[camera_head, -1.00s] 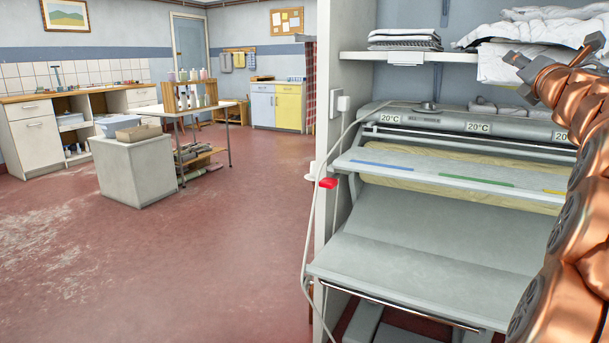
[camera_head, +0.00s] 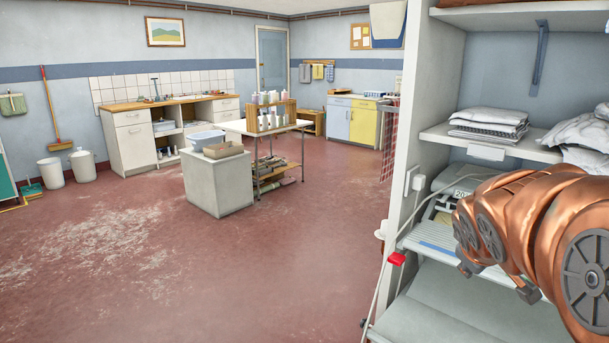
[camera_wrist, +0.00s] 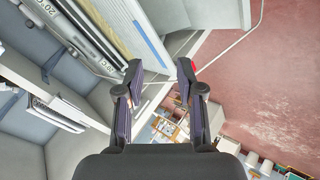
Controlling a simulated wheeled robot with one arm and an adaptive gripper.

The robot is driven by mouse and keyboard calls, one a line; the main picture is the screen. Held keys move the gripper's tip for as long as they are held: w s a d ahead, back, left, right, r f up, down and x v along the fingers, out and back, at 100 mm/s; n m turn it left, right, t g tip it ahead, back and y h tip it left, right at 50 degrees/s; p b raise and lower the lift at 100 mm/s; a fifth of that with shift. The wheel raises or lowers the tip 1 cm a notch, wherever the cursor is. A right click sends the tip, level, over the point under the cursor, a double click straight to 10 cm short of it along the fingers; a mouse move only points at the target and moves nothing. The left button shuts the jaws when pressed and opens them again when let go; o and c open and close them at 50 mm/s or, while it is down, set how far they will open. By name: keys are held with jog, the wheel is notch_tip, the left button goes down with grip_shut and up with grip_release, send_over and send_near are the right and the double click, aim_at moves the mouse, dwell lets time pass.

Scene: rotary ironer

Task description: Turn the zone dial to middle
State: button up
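The rotary ironer (camera_head: 440,300) stands at the right in the head view, largely covered by my copper arm. One temperature display (camera_head: 461,194) shows beside the arm. The ironer also fills the upper left of the wrist view (camera_wrist: 112,28), seen at a steep tilt. I cannot make out the zone dial in either current view, so its setting is hidden. My gripper (camera_wrist: 160,74) has its two dark fingers well apart with nothing between them. It points past the ironer's end, with floor and bench beyond.
A shelf (camera_head: 530,148) with folded linen is above the ironer. A white side panel (camera_head: 425,100) borders it at the left. A cable with a red piece (camera_head: 396,259) hangs there. The red floor (camera_head: 200,280) is open to the left; a grey block (camera_head: 220,185) stands farther back.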

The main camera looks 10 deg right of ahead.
jog(key=s+a+f+m+g+y+p, duration=0.1)
jog(key=s+a+f+g+y+p, duration=0.1)
jog(key=s+a, duration=0.9)
jog(key=s+a+f+m+g+y+p, duration=0.1)
jog(key=s+a+g+y+p, duration=0.3)
jog(key=s+a, duration=0.8)
jog(key=m+g+p, duration=0.1)
jog(key=g+p, duration=0.1)
jog(key=p, duration=0.1)
jog(key=shift+s+a+f+p, duration=0.2)
jog(key=shift+s+f+p, duration=0.1)
jog(key=shift+f+p, duration=0.1)
jog(key=shift+d, duration=0.1)
